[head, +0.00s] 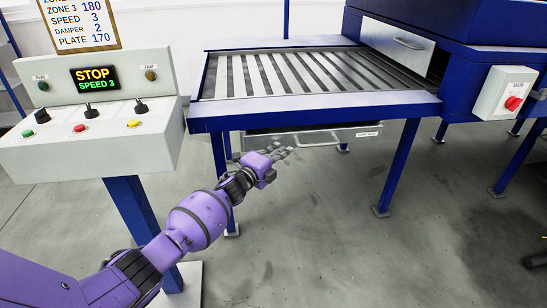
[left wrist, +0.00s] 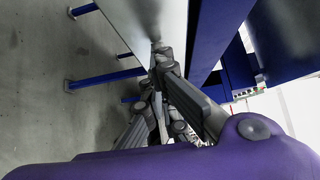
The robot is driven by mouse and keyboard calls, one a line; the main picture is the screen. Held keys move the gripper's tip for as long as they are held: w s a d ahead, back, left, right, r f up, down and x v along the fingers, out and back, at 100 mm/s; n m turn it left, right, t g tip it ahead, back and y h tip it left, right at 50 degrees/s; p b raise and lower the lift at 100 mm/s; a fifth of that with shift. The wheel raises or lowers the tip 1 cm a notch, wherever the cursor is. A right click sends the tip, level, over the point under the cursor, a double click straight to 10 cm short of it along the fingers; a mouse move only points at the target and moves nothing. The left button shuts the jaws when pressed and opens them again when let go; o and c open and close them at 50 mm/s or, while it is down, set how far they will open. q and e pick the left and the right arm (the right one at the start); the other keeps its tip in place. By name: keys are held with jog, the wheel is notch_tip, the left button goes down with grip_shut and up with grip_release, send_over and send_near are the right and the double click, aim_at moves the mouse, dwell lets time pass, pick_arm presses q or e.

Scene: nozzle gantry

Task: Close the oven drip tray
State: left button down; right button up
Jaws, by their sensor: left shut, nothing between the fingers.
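The drip tray (head: 355,134) is a grey metal drawer with a bar handle and a small white label, below the front edge of the conveyor bed. Its front stands out a little, and a dark strip shows behind its top edge. My left gripper (head: 284,152) is shut and empty, just in front of the tray's left part, near the handle. In the left wrist view, the closed fingers (left wrist: 160,58) are close to a pale panel (left wrist: 155,18) that looks like the tray front. I cannot tell whether they touch it. My right gripper is not in view.
The slatted conveyor bed (head: 300,72) on blue legs is above the tray. A control console (head: 95,140) reading STOP stands at left, close to my left arm. A box with a red switch (head: 505,93) is on the blue oven body at right. The grey floor in front is mostly clear.

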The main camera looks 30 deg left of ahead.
pick_arm(q)
jog(key=s+a, duration=0.2)
jog(key=s, duration=0.9)
jog(key=shift+s, duration=0.35)
